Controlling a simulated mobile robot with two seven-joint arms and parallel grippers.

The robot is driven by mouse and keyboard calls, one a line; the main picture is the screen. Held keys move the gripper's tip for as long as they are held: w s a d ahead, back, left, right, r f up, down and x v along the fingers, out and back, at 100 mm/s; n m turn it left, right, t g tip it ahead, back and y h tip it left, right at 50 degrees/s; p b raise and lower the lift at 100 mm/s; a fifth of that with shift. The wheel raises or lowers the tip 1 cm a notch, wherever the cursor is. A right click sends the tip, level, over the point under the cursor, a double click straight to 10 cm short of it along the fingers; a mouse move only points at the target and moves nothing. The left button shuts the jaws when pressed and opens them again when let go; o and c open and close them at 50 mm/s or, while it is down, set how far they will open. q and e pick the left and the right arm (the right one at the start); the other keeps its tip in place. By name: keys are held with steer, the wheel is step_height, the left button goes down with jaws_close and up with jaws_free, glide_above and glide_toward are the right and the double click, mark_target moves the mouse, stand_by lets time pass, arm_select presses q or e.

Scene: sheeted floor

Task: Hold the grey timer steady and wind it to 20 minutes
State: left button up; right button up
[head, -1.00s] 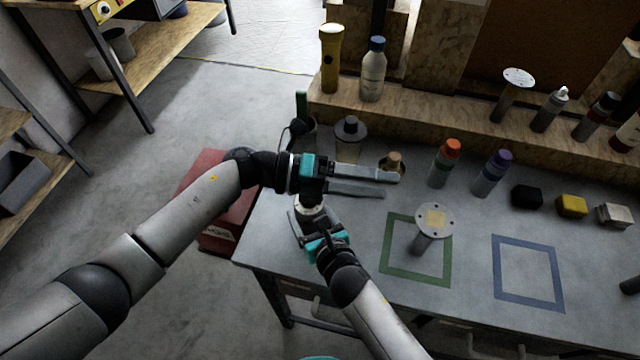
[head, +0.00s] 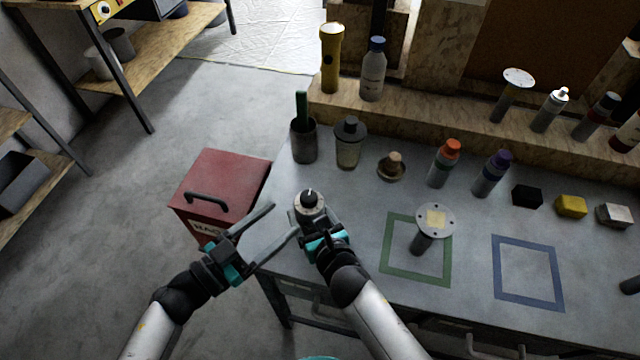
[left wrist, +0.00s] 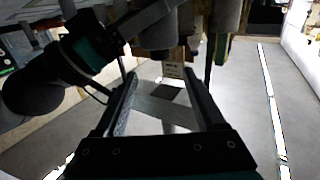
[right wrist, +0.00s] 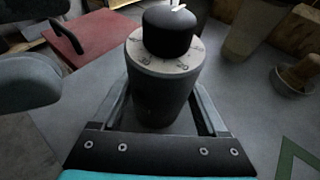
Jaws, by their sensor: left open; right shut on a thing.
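The grey timer (head: 309,205) stands on the bench near its left edge. In the right wrist view the timer (right wrist: 160,95) shows a dark grey body, a pale dial ring with numbers and a black knob (right wrist: 168,32) with a white pointer mark. My right gripper (head: 308,222) is shut on the timer's body, one finger on each side; its fingers also show in the right wrist view (right wrist: 160,112). My left gripper (head: 284,222) is open and empty, left of the timer and apart from it. The pointer's exact reading is too small to tell.
A red box (head: 222,180) with a handle stands left of the bench. Behind the timer are a dark cup (head: 304,142), a grey-lidded jar (head: 348,145) and a wooden-knobbed piece (head: 391,167). A round-topped post (head: 434,222) stands in the green square (head: 391,268).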

mark_target(309, 199)
arm_select(q)
steer(key=x, duration=1.1)
steer(key=shift+w+d, duration=0.25)
steer(key=shift+w, duration=0.05)
steer(key=shift+c, duration=0.2)
jaws_close()
